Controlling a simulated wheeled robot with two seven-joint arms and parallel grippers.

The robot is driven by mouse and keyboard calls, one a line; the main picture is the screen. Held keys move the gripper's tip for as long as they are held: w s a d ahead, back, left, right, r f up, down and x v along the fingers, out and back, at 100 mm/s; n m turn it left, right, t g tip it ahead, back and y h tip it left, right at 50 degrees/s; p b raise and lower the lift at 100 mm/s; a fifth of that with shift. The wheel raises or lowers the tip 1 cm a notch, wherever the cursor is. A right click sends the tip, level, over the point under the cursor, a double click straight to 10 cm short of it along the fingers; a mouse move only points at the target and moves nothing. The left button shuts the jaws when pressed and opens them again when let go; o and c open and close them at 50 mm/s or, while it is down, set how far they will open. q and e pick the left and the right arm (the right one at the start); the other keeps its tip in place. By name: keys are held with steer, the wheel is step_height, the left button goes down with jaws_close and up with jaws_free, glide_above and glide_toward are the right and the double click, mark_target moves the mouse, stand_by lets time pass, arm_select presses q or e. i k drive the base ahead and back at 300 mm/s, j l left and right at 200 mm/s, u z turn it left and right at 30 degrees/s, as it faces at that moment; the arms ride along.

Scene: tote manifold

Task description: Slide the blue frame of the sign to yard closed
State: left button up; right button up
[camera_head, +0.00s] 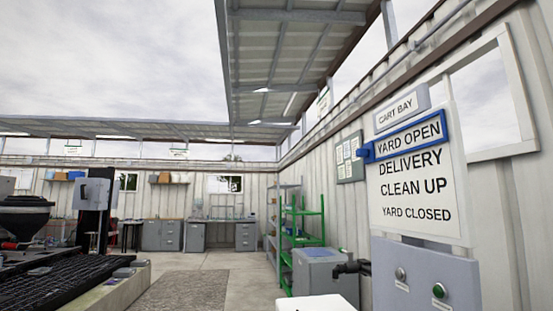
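The white sign (415,222) hangs upright on the wall at the right, under a small "CART BAY" plate (401,107). Its lines read YARD OPEN, DELIVERY, CLEAN UP and, at the bottom, YARD CLOSED (416,213). The blue frame (449,132) surrounds the top line, YARD OPEN. A blue tab (365,152) sticks out from the frame's left side. Neither of my grippers can be made out in this view.
Below the sign is a grey panel (420,272) with a silver knob and a green button (439,290). A black pipe-like fitting (352,267) juts out at its left. Green shelving (303,228) and a grey bin (318,272) stand further left. Open floor (225,258) lies mid-left.

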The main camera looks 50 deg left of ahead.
mark_target(368, 153)
steer(key=u, duration=1)
